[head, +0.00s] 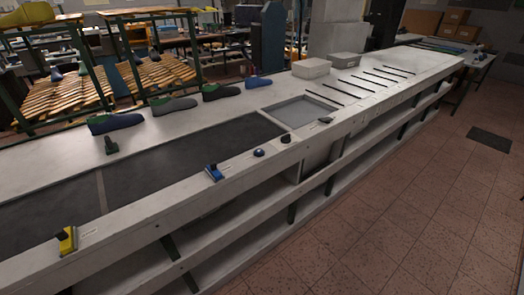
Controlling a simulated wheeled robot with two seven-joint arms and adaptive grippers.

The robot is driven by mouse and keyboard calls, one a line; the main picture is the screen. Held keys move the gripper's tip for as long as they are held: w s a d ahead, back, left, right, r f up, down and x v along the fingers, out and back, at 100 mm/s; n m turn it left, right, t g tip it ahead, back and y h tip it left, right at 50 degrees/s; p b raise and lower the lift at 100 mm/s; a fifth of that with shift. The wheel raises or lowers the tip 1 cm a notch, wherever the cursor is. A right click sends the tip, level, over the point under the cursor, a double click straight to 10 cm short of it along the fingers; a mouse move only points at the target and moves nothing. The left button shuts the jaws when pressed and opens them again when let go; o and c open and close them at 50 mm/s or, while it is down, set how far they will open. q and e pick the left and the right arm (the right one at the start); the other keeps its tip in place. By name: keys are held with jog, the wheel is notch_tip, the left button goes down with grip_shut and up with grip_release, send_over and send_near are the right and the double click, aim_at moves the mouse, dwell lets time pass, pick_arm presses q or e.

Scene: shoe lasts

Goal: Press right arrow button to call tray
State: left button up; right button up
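A long white bench (225,172) runs from lower left to upper right in the head view. Along its front edge sit a yellow device (67,240), a blue device (214,172), a dark knob-like item (258,152) and another dark item (286,139). No arrow marking can be made out on any of them, so I cannot tell which is the right arrow button. A shallow grey recess with a pale rim (300,111) lies in the bench top; I cannot tell whether it is the tray. Neither of my grippers is in view.
Several shoes stand along the bench's back edge, including a blue-green one (116,122) and a blue one (258,82). Grey boxes (312,68), dark bars and dark surface panels (190,153) are also on the bench. The tiled floor (425,190) at right is mostly clear.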

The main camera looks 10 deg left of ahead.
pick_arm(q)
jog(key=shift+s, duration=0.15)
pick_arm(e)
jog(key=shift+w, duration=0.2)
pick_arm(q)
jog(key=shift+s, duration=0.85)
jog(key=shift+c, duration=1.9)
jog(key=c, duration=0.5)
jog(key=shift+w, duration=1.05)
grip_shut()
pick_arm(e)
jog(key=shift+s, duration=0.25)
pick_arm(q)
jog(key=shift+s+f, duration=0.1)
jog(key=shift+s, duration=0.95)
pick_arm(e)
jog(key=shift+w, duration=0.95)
